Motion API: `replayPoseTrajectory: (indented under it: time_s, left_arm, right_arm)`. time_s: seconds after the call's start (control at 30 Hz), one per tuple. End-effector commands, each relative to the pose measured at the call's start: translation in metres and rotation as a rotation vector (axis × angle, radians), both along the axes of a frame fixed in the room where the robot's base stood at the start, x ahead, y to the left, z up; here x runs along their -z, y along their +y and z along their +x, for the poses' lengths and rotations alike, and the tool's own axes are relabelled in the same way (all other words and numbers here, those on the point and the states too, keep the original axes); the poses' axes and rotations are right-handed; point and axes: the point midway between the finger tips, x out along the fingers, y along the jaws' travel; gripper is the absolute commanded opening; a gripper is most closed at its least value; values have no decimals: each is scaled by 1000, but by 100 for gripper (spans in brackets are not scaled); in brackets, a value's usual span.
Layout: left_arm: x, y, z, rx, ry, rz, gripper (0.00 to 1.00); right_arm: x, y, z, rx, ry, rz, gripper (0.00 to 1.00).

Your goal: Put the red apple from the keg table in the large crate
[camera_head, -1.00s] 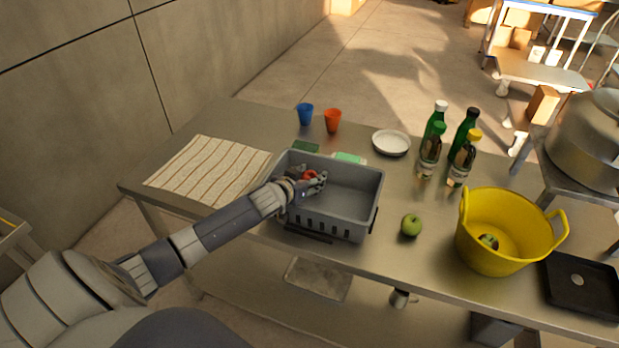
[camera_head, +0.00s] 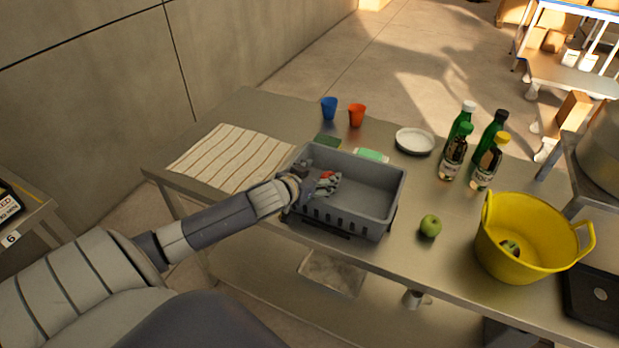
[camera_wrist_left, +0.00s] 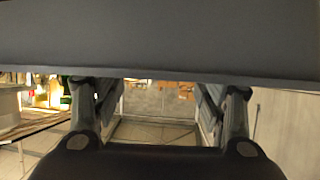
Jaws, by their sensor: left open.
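The large crate (camera_head: 372,212) is a grey, slotted bin on the steel table. My left arm comes in from the left, and my left gripper (camera_head: 328,184) is over the left part of the crate. A small red patch, the red apple (camera_head: 327,174), shows behind the fingers; the rest of it is hidden, and I cannot tell whether the fingers touch it. In the left wrist view the fingers (camera_wrist_left: 160,105) stand apart with no apple seen between them. My right gripper is not in view.
A green apple (camera_head: 430,226) and a yellow tub (camera_head: 527,238) lie right of the crate. Behind are blue (camera_head: 329,107) and orange (camera_head: 357,115) cups, a white plate (camera_head: 416,141) and several green bottles (camera_head: 456,150). A striped cloth (camera_head: 232,158) lies left.

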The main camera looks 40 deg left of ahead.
Motion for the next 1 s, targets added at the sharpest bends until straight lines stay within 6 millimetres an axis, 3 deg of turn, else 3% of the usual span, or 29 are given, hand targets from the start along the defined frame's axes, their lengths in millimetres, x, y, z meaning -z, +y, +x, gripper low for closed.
replayPoseTrajectory:
  time_s: [0.2,0.37,1.0]
  left_arm:
    - [-14,-2,-31,-1,0,0,66]
    - [-21,-3,-43,-1,-2,0,66]
    - [-25,-4,-47,-1,-3,0,66]
  right_arm:
    - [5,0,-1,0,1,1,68]
    - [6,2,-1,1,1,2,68]
    - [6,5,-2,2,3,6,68]
